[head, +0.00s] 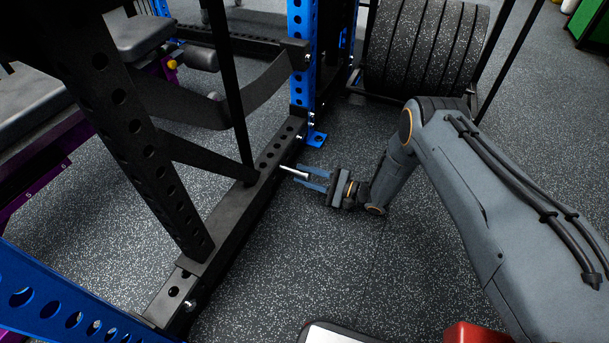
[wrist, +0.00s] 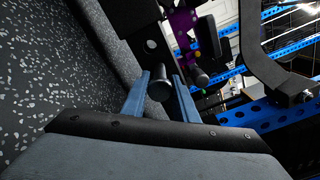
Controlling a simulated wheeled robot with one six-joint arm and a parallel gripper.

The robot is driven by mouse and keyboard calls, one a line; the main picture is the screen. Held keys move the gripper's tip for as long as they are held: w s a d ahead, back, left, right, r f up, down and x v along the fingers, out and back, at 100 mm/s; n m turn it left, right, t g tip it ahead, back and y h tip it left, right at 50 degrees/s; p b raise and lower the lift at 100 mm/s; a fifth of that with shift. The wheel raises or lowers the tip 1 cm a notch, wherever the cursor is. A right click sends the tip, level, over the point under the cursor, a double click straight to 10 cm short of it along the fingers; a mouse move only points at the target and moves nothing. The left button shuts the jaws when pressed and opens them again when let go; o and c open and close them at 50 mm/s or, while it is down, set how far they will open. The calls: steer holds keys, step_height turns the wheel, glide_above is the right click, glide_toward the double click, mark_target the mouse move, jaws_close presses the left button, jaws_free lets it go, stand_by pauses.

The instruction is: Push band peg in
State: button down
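The band peg (head: 295,173) is a short silvery rod that sticks out of the side of the rack's black base beam (head: 235,215). Its dark round end (wrist: 160,90) shows in the wrist view. My gripper (head: 297,175) is low over the floor, pointing left at the beam. Its two blue fingers reach to either side of the peg's outer end, one above and one below it in the head view. The fingers look apart, with the peg between them. Whether either finger touches the peg is hard to tell. How far the peg sits inside the beam is hidden.
A blue upright (head: 302,60) stands just behind the peg. A black strap (head: 240,98) hangs across the rack. Several weight plates (head: 420,45) stand at the back. A red object (head: 475,333) is at the bottom edge. The speckled floor (head: 300,255) in front is clear.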

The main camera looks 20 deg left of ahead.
mark_target(280, 167)
steer(key=a+b, duration=0.1)
steer(key=a, duration=0.1)
steer(key=a+b, duration=0.1)
steer(key=a, duration=0.1)
steer(key=shift+w+a+f, duration=0.1)
steer(key=shift+w+a, duration=0.1)
steer(key=shift+a, duration=0.2)
steer(key=c, duration=1.7)
jaws_free()
steer(key=shift+a, duration=0.1)
steer(key=shift+o, duration=0.3)
steer(key=shift+a, duration=0.15)
steer(key=shift+s+d+p, duration=0.2)
steer(key=shift+d+p, duration=0.5)
steer(key=shift+d, duration=1.3)
steer(key=shift+s+d+p, duration=0.15)
steer(key=shift+d+p, duration=0.5)
steer(key=shift+d, duration=1.35)
steer(key=shift+w, duration=0.1)
